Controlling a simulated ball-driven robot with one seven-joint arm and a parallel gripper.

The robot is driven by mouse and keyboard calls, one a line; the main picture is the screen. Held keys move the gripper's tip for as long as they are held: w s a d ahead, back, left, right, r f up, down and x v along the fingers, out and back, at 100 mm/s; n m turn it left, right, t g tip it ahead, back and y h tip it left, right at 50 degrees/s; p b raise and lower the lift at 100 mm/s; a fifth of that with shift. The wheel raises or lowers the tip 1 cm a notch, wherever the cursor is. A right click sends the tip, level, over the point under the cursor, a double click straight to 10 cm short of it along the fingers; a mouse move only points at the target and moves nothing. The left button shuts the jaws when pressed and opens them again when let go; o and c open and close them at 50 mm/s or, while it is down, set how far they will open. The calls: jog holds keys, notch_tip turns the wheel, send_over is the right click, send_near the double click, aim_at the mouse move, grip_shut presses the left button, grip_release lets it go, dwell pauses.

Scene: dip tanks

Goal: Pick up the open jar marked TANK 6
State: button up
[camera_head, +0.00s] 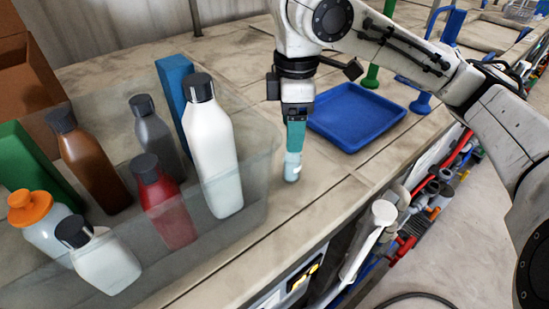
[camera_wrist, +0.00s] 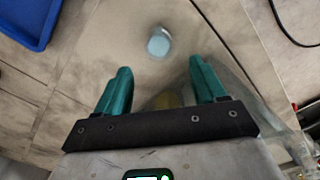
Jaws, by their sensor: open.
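A small clear jar (camera_head: 292,170) with pale blue contents and a whitish patch stands upright on the bench, right of the clear tub. Its marking is too small to read. The wrist view shows the jar (camera_wrist: 158,43) from above, its round pale blue top uncovered, beyond the fingertips. My gripper (camera_head: 294,150) points down over the jar and its teal fingers overlap the jar's upper part in the head view. In the wrist view my gripper (camera_wrist: 160,66) is open, with a wide empty gap between the fingers. I cannot tell whether the fingers touch the jar.
A clear tub (camera_head: 258,190) with several capped bottles, including a tall white bottle (camera_head: 211,150), stands close on the left. A blue tray (camera_head: 345,147) lies behind and right of the jar. The bench's front edge runs close by. Bare bench lies just in front of the jar.

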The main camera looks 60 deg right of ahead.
aim_at(291, 163)
notch_tip(291, 163, down, 5)
jog(key=shift+w+f, duration=0.1)
jog(key=shift+w, duration=0.05)
jog(key=shift+s+d+f+p, duration=0.1)
jog(key=shift+f+p, duration=0.1)
jog(key=shift+f, duration=1.15)
jog(key=shift+s+f+p, duration=0.1)
jog(key=shift+f+p, duration=0.05)
jog(key=shift+f, duration=1.2)
jog(key=c, duration=1.2)
jog(key=shift+c, duration=0.2)
jog(key=shift+r, duration=0.15)
